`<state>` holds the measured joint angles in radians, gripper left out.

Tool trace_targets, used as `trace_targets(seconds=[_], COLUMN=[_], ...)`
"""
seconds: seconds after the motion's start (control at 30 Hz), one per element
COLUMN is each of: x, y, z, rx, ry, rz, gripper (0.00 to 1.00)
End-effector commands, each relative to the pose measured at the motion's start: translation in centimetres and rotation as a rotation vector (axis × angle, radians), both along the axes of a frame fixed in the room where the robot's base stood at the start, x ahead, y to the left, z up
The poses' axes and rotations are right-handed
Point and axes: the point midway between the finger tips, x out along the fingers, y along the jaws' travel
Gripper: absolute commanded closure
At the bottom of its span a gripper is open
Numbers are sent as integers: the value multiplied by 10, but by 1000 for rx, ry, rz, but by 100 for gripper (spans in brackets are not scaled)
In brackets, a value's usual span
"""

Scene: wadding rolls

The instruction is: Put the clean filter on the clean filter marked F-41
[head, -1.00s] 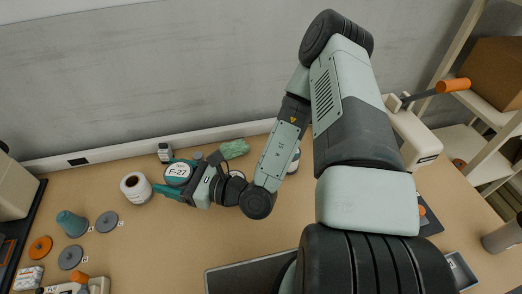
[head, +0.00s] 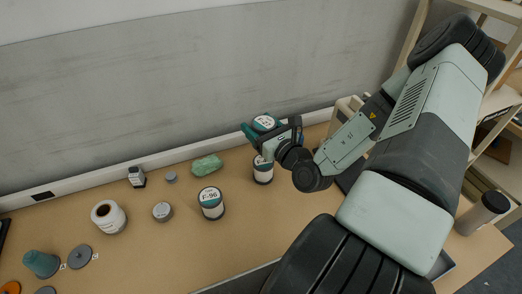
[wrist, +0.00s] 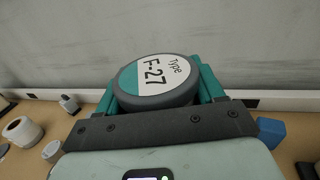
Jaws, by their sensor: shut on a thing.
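My gripper (head: 262,128) is shut on a round filter with a teal-and-white top (head: 265,121). In the wrist view this top reads "Type F-27" (wrist: 155,75), with the teal fingers on either side. I hold it at the back of the table, above a white filter with a dark base (head: 263,175). The gripper hides that filter's top, so its mark cannot be read, and I cannot tell whether the two touch. Another filter, marked F-96 (head: 211,203), stands upright to the left. No F-41 mark is readable.
The wall is close behind. Table front centre is clear.

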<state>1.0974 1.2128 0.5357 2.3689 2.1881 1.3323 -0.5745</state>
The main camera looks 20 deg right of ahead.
Motion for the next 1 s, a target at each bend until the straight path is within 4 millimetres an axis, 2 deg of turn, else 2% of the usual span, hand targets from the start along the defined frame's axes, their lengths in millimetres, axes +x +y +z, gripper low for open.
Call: trace_targets(seconds=[0.1,0.27,0.5,0.93,0.97,1.0], x=[0,0,0,0,0,0], y=[1,1,1,1,1,1], z=[-19,-34,-67,-73,-73,-73], rx=[3,0,0,-1,-1,-1], ry=[0,-1,-1,-1,0,0], rz=[1,1,2,3,3,3], gripper=[74,74,74,74,28,22])
